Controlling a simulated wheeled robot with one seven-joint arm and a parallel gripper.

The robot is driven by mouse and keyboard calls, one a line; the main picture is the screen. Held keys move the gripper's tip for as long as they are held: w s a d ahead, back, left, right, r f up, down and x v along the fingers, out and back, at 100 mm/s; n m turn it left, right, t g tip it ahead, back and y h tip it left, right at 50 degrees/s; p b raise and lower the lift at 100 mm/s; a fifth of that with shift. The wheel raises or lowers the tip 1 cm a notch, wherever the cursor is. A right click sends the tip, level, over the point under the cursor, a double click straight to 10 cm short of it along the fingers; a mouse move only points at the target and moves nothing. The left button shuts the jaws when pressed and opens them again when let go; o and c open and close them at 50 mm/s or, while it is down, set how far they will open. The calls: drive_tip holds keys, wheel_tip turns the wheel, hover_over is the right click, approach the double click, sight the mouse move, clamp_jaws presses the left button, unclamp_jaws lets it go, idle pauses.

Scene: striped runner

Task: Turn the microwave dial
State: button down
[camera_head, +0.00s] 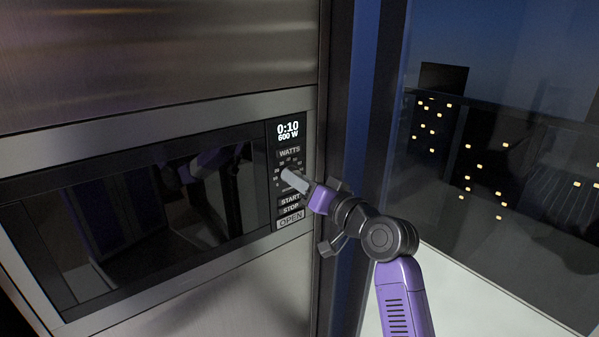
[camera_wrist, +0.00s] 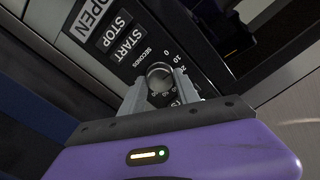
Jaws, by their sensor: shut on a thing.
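The microwave (camera_head: 140,205) is built into a steel front on the left in the head view, with a dark glass door. Its display (camera_head: 288,131) reads 0:10 and 600 W. The round dial (camera_wrist: 160,77) sits on the control panel, ringed by number marks, beside the START button (camera_wrist: 124,46). My gripper (camera_head: 291,178) reaches the panel from the right and is shut on the dial, with one finger on either side in the wrist view (camera_wrist: 158,88). In the head view the fingers hide most of the dial.
The STOP (camera_head: 290,210) and OPEN (camera_head: 290,220) buttons lie just below my fingers. A dark upright frame (camera_head: 345,110) stands right of the microwave, close to my arm. Beyond it is a glass pane (camera_head: 500,170) with lit windows behind.

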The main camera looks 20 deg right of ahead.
drive_tip(key=m+p, duration=0.7)
drive_tip(key=m, duration=0.3)
drive_tip(key=shift+m+p, duration=0.3)
drive_tip(key=shift+p, duration=0.05)
idle(0.4)
drive_tip(key=c, duration=0.9)
unclamp_jaws()
drive_tip(key=shift+s, duration=0.1)
drive_tip(key=b+v, duration=0.1)
drive_tip(key=v, duration=0.6)
drive_tip(key=shift+s+d, duration=0.15)
drive_tip(key=shift+s, duration=0.15)
